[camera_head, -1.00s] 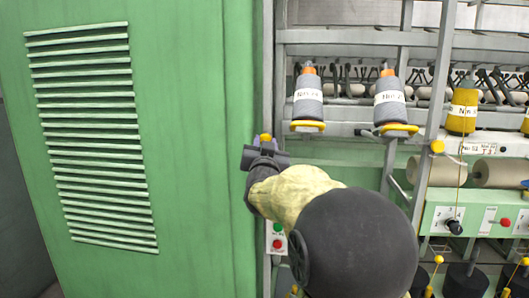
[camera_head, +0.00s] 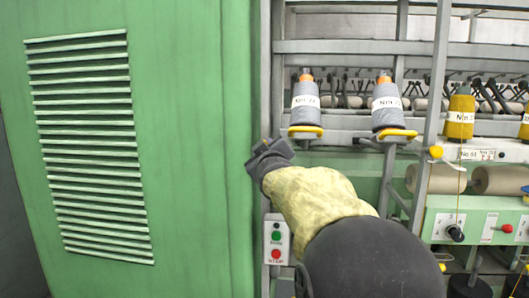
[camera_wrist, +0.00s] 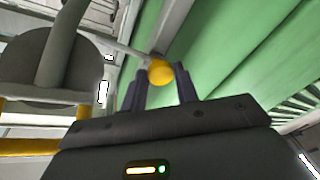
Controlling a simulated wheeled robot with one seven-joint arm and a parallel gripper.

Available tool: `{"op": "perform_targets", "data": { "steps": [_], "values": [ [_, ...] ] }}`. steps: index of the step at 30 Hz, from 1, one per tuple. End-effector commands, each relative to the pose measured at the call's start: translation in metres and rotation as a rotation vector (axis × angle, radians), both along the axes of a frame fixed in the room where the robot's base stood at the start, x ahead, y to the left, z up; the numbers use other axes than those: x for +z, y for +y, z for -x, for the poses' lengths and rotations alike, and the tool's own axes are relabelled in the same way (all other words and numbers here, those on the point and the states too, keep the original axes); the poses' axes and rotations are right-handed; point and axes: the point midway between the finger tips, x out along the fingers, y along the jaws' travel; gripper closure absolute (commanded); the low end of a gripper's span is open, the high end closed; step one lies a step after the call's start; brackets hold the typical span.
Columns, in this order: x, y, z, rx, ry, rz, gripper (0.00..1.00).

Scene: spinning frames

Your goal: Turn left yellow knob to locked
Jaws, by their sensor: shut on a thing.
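The left yellow knob (camera_wrist: 160,73) is a small round ball between the two fingers of my gripper (camera_wrist: 159,88) in the wrist view. My gripper is shut on it. There the fingers hide the knob. A second yellow knob (camera_head: 436,152) sits on another grey post to the right, apart from my gripper. The pictures show no readable lock marking.
The green cabinet (camera_head: 190,150) with a louvred vent fills the left. A small box with green and red buttons (camera_head: 276,240) is below my gripper. Grey-blue yarn cones (camera_head: 305,105) on yellow bases stand right of it. A dial panel (camera_head: 470,222) is farther right.

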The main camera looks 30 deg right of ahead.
Motion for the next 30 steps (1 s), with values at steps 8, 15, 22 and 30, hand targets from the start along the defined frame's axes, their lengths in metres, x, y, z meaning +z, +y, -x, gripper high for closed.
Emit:
{"op": "perform_targets", "data": {
  "steps": [8, 15, 22, 30],
  "values": [
    [-0.0018, 0.0011, -0.0006, 0.003, 0.062, 0.082, 0.93],
    [-0.0016, 0.0012, -0.0006, 0.003, 0.071, 0.096, 0.93],
    [-0.0016, 0.0012, -0.0006, 0.003, 0.071, 0.095, 0.93],
    [-0.0004, 0.0005, -0.0003, 0.002, 0.067, 0.095, 0.61]
  ]
}}
